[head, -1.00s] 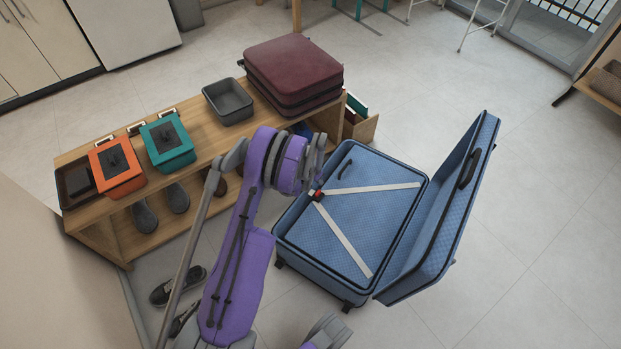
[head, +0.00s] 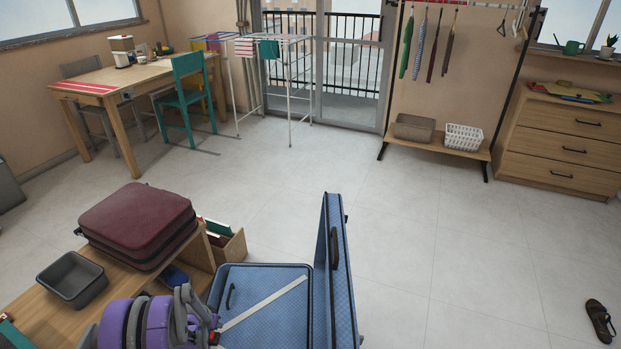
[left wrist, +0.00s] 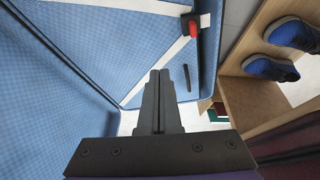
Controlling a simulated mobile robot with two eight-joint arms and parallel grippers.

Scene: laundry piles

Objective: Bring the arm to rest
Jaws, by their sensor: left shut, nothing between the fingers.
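My left arm (head: 158,322), purple and grey, comes in at the bottom left of the head view. Its wrist is beside the near left edge of the open blue suitcase (head: 275,322), and its fingertips are hard to make out there. In the left wrist view my left gripper (left wrist: 159,74) is shut and empty. Its fingers point over the quilted blue lining (left wrist: 85,38), close to the pale straps and a red buckle (left wrist: 194,29). I cannot tell the exact height above the suitcase. My right gripper is not in view.
A wooden bench (head: 45,310) holds a maroon suitcase (head: 138,222) and a grey bin (head: 72,278). The blue suitcase's lid (head: 338,270) stands upright. Blue shoes (left wrist: 290,35) show beside it in the left wrist view. The floor right of the lid is mostly clear, with one shoe (head: 600,320).

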